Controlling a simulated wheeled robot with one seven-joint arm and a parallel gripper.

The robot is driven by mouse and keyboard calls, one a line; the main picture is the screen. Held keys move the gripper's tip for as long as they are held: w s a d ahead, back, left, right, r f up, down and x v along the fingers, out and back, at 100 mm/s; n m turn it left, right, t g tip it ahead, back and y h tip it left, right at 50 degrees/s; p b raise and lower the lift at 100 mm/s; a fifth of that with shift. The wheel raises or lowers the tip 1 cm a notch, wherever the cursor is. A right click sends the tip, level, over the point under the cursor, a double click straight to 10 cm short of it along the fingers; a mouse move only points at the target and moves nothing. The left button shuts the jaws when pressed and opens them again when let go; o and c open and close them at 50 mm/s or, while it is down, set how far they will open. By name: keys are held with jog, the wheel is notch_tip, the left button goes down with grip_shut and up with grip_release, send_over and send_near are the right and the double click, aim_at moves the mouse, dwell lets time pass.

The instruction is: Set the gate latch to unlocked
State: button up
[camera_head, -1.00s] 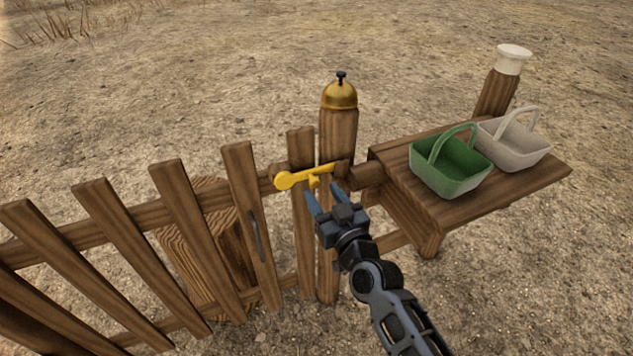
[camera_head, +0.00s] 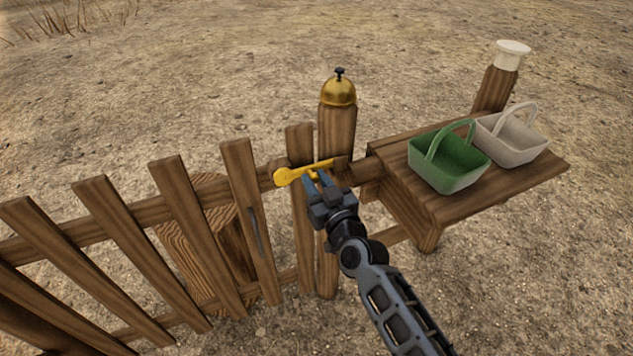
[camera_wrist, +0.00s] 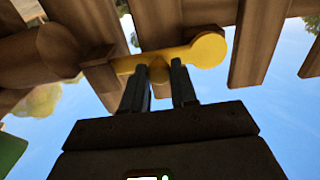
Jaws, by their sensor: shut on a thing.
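The yellow gate latch (camera_head: 290,175) lies nearly level across the top of the gate, its round end at the left and its bar reaching right to the post (camera_head: 336,130). My gripper (camera_head: 315,176) is at the latch's middle and is shut on the knob. In the wrist view its two fingers (camera_wrist: 160,88) stand on either side of the knob. The fingers partly hide the knob in the head view.
A brass bell (camera_head: 339,90) stands on the post. To the right, a wooden shelf (camera_head: 480,205) holds a green basket (camera_head: 450,165) and a white basket (camera_head: 513,142). A white-capped post (camera_head: 497,85) stands behind. Gate slats (camera_head: 195,230) fill the left, with a log stump (camera_head: 205,235) behind them.

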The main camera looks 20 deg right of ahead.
grip_shut()
